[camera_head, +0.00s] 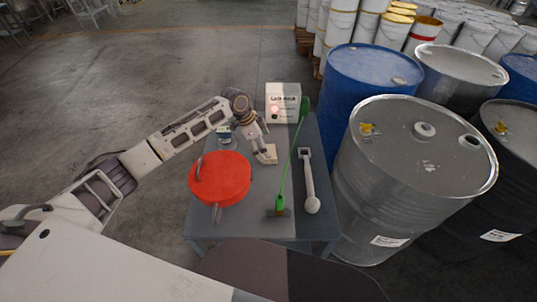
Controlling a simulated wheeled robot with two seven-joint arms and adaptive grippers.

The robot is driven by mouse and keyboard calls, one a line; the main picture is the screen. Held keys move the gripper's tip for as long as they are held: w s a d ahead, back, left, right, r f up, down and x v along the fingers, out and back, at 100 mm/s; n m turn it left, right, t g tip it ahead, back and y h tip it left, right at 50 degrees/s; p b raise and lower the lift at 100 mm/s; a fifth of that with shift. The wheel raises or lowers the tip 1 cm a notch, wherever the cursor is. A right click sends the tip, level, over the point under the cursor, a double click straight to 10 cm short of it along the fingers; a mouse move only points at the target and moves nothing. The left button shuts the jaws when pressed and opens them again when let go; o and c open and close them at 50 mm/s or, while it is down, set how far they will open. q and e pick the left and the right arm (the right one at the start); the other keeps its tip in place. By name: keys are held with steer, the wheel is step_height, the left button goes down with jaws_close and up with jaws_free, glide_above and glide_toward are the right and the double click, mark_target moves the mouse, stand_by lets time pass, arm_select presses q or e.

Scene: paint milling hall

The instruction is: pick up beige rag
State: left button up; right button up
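The beige rag (270,155) lies on the grey table (314,226), near its middle, and is partly hidden by my gripper. My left gripper (264,151) reaches in from the left and points down at the rag's left side. Its fingertips are at or just above the cloth. Whether they touch or grip it is too small to tell. My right gripper is not in view.
A red round lid-like object (221,180) lies left of the rag. A green long-handled tool (289,170) and a grey-white tool (309,185) lie right. A white box (283,103) stands behind. Drums, including a grey one (415,160), crowd the right; floor is clear left.

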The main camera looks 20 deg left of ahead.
arm_select(q)
steer(key=x, duration=0.3)
steer(key=shift+d+f, duration=0.1)
steer(key=shift+f, duration=0.2)
steer(key=c, duration=0.9)
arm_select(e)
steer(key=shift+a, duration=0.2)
